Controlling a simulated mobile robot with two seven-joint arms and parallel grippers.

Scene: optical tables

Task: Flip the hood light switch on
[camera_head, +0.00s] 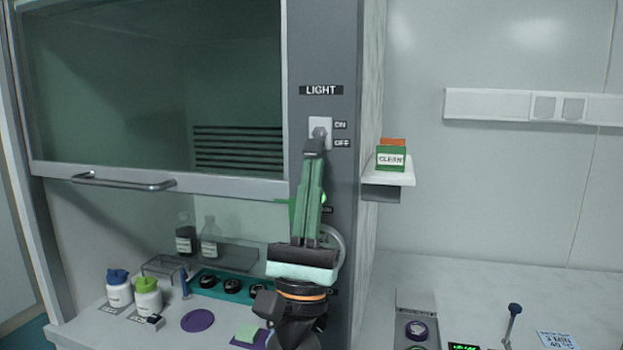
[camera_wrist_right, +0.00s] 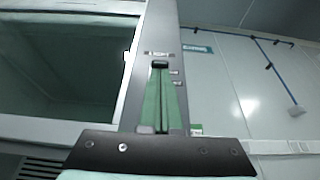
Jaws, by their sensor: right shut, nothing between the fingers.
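The hood light switch (camera_head: 320,127) is a small pale plate with a grey toggle on the hood's grey post, under a LIGHT label (camera_head: 321,90). ON is printed at its upper right and OFF at its lower right. My right gripper (camera_head: 314,146) is shut and empty, pointing up, with its tips at the lower part of the switch plate. The tips partly cover the plate, so I cannot tell whether they touch the toggle. In the right wrist view the shut fingertips (camera_wrist_right: 160,65) lie just below the LIGHT label and hide the switch. My left gripper is not in view.
The hood's glass sash (camera_head: 150,90) with its handle (camera_head: 123,182) is left of the post. A small shelf (camera_head: 389,176) with a CLEAN box (camera_head: 391,158) juts out at right. Bottles (camera_head: 148,297) and a teal rack (camera_head: 225,287) stand inside the hood below.

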